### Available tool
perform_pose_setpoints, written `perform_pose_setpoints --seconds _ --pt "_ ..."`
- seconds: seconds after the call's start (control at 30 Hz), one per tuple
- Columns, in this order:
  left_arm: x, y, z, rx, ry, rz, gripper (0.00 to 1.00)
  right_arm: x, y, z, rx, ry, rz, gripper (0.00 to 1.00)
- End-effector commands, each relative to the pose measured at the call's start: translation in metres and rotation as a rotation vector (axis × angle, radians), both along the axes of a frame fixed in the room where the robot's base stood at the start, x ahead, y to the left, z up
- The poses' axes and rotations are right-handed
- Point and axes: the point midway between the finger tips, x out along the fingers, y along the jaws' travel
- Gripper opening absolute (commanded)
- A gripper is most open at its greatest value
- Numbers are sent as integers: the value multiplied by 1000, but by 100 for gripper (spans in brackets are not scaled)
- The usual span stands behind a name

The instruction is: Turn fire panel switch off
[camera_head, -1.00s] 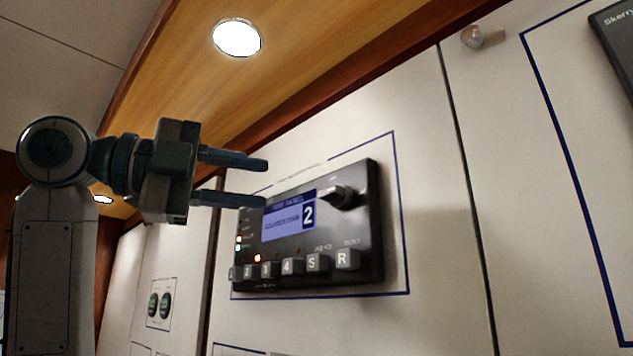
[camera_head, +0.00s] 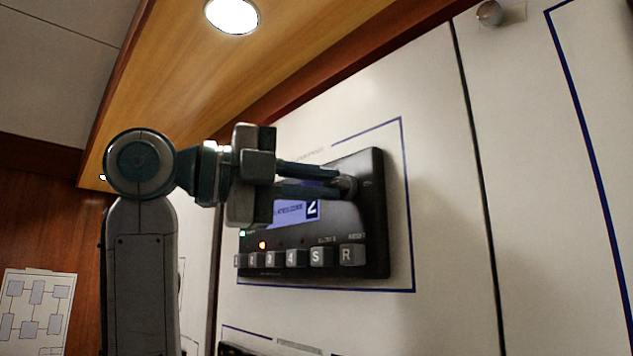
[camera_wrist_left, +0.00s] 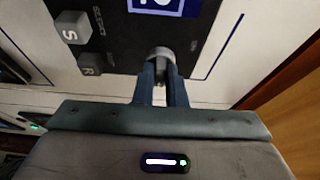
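The fire panel (camera_head: 374,235) is a black box on the white wall, with a blue screen (camera_head: 290,211) showing a 2, partly covered by my gripper. Its rotary switch is a grey knob (camera_head: 350,187) at the upper right, which also shows in the left wrist view (camera_wrist_left: 161,53). My left gripper (camera_head: 338,182) reaches in from the left across the panel. Its two fingers are drawn close together with the knob between their tips, and they appear shut on it. The fingers partly hide the knob, so its pointing direction cannot be told. My right gripper is out of view.
A row of grey buttons, including S (camera_head: 322,256) and R (camera_head: 353,254), runs below the screen, with a red light (camera_head: 262,245) lit above it. A blue outline frames the panel. A wooden ceiling strip (camera_head: 300,45) runs above.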

Motion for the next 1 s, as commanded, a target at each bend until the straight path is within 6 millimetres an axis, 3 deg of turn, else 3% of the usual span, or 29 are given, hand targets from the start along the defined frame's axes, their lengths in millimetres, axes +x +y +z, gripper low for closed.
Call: perform_pose_setpoints --seconds 0.47,1.0 --pt "0 -1 -4 -41 43 -2 0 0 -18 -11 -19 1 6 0" --pt "-1 -2 -12 -352 353 -4 0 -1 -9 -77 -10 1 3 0"
